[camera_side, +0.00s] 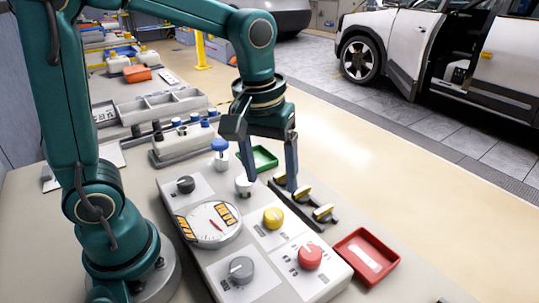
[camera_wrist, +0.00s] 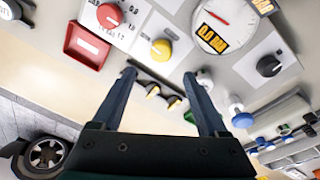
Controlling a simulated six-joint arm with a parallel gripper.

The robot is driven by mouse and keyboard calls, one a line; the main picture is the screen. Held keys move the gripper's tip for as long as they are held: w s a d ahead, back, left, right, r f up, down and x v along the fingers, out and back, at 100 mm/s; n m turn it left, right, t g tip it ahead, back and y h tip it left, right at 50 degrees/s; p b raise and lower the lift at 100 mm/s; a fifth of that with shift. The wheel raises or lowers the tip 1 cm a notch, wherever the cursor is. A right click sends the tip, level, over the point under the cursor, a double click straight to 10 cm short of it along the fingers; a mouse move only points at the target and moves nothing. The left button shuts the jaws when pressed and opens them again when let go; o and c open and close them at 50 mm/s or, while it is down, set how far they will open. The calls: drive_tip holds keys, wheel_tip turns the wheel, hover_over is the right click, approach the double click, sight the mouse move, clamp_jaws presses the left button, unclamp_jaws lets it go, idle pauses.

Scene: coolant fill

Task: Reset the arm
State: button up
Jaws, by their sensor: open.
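My teal arm reaches over the bench from the left. Its gripper (camera_side: 271,184) points down with its two dark fingers spread apart and nothing visible between them. It hangs near the far edge of a light control panel (camera_side: 203,267). In the wrist view the open fingers (camera_wrist: 160,75) frame a dark rack with yellow-topped parts (camera_wrist: 163,92). The panel carries a round gauge (camera_side: 211,224), a black knob (camera_side: 185,184), a yellow knob (camera_side: 273,217), a red knob (camera_side: 310,257) and a grey knob (camera_side: 241,269). I cannot tell the exact gap between fingertips and panel.
A red tray (camera_side: 390,270) lies right of the panel, a green tray (camera_side: 266,153) behind the gripper. A blue-topped part (camera_side: 220,147) and a white part (camera_side: 243,184) stand close to the left finger. A grey compartment bin (camera_side: 136,113) is further back.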

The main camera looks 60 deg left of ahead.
drive_tip(key=s+a+r+m+t, duration=0.1)
drive_tip(key=s+r+m+t, duration=0.1)
drive_tip(key=s+m+t, duration=0.2)
drive_tip(key=s+m, duration=0.2)
drive_tip(key=s, duration=0.2)
drive_tip(key=shift+s+r, duration=0.1)
idle(1.4)
